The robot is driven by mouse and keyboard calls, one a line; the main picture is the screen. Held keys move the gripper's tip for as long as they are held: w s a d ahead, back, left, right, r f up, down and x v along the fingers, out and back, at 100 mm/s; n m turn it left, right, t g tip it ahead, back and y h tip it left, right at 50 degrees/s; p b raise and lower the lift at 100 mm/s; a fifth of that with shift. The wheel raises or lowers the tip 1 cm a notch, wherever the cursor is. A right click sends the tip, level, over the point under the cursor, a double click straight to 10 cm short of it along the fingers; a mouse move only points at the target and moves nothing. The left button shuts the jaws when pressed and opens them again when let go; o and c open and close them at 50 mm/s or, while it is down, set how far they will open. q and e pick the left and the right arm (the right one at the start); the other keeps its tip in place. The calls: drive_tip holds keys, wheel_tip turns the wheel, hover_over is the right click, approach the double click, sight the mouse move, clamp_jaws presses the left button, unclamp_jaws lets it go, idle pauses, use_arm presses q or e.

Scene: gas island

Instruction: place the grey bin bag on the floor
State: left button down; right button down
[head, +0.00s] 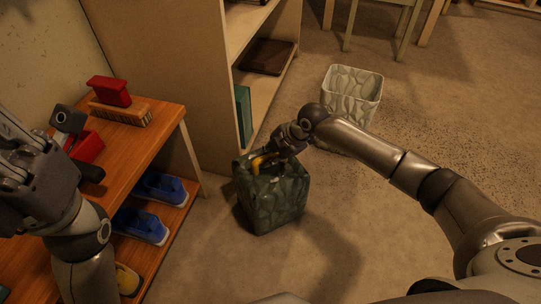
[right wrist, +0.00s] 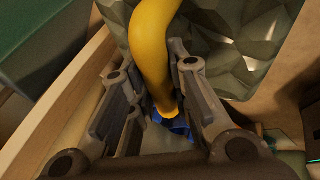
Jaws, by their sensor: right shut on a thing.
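The grey bin bag (head: 275,205) is a dark, faceted, box-like bag with a yellow handle (head: 262,160), beside the end of the tall shelf. My right gripper (head: 275,155) is at its top, shut on the yellow handle. In the right wrist view the yellow handle (right wrist: 154,50) passes between the fingers (right wrist: 158,108), with a grey faceted surface behind it. The bag looks upright and slightly turned, at or close above the floor (head: 375,215); I cannot tell whether it touches. My left gripper (head: 28,150) is at the left edge over the low shelf, its fingertips unclear.
A pale faceted bin (head: 352,92) stands on the floor behind my right arm. The tall shelf (head: 185,70) is left of the bag. The low wooden shelf (head: 140,130) holds a brush (head: 122,112), red items and blue shoes (head: 142,225). Floor at the centre and right is clear.

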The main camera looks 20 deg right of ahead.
drive_tip(key=c, duration=1.3)
unclamp_jaws()
drive_tip(key=shift+c, duration=0.2)
